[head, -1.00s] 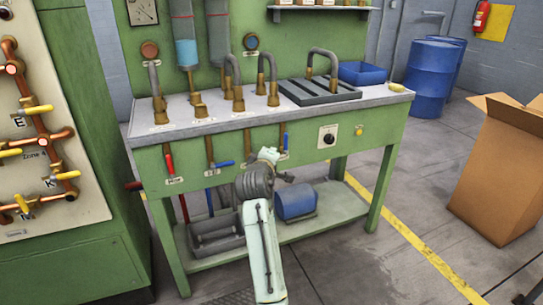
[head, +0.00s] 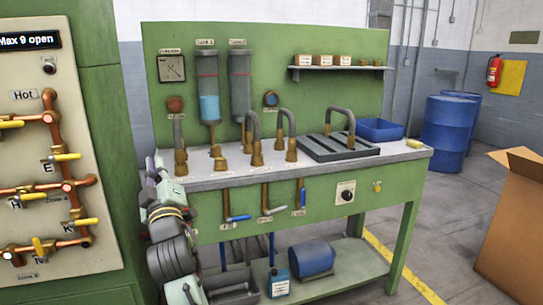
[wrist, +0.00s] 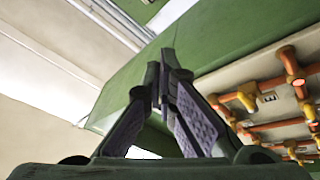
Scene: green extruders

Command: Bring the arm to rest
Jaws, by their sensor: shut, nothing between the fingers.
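My gripper shows in the wrist view (wrist: 166,72) with its fingertips together and nothing between them. In the head view my gripper (head: 152,166) is raised at the left end of the green workbench (head: 262,209). It is small there and partly seen. My arm is folded upward in front of the bench's left side. It hides the bench's left leg and part of its front. The wrist view looks up past the fingers at a green cabinet edge and the ceiling.
A green cabinet with a valve panel (head: 30,170) stands close on the left. The bench carries bent pipes, a dark drip tray (head: 338,146) and a blue bin (head: 380,129). Blue barrels (head: 445,133) and a cardboard box (head: 512,235) stand right. Floor between bench and box is clear.

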